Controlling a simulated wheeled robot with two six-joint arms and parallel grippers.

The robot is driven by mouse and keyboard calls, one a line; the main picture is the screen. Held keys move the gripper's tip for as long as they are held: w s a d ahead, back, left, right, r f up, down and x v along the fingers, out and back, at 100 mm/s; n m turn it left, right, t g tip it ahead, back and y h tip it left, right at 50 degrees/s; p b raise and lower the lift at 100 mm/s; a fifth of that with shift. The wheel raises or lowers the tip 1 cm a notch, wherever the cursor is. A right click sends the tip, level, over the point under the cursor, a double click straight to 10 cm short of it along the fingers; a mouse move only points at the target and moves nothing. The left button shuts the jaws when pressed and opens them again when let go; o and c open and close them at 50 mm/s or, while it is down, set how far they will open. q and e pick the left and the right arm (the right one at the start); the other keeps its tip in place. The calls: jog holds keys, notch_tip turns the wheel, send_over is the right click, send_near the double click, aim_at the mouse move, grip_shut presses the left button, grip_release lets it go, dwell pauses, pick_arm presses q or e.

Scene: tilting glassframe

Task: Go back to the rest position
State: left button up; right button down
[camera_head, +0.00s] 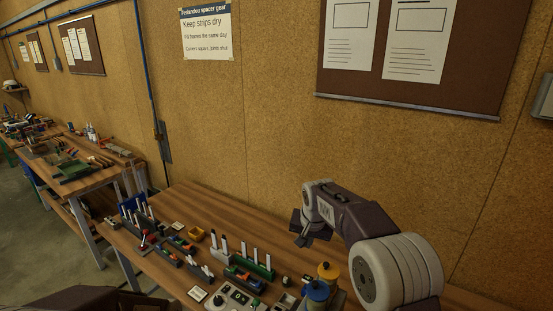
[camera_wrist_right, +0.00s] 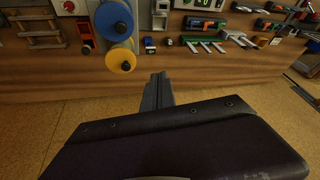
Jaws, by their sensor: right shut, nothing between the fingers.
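My right arm comes in from the right in the head view. Its gripper (camera_head: 303,240) is above the back part of the wooden workbench (camera_head: 262,222), in front of the tan wall. In the right wrist view the fingers (camera_wrist_right: 158,88) are together, with nothing held between them. My left gripper does not show; a dark part at the bottom left of the head view looks like my own arm.
Blue and yellow spools (camera_head: 317,290) stand on the bench close to my right arm. A pinboard (camera_head: 420,60) hangs behind. The bench's back strip is clear.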

jog(key=s+d+f+n+g, duration=0.1)
jog(key=s+d+f, duration=0.25)
jog(key=s, duration=0.55)
jog(key=s+d+f+n+b, duration=0.15)
jog(key=s+f, duration=0.25)
jog(key=s, duration=0.5)
jog(key=s+d+f+n+g+p, duration=0.1)
jog(key=s+d+f, duration=0.25)
jog(key=s, duration=0.55)
notch_tip(320, 180, down, 16)
jog(key=s+a+g+b, duration=0.1)
jog(key=s+b, duration=0.1)
jog(key=b, duration=1.3)
jog(key=shift+a+r, duration=0.15)
jog(key=shift+r, duration=0.05)
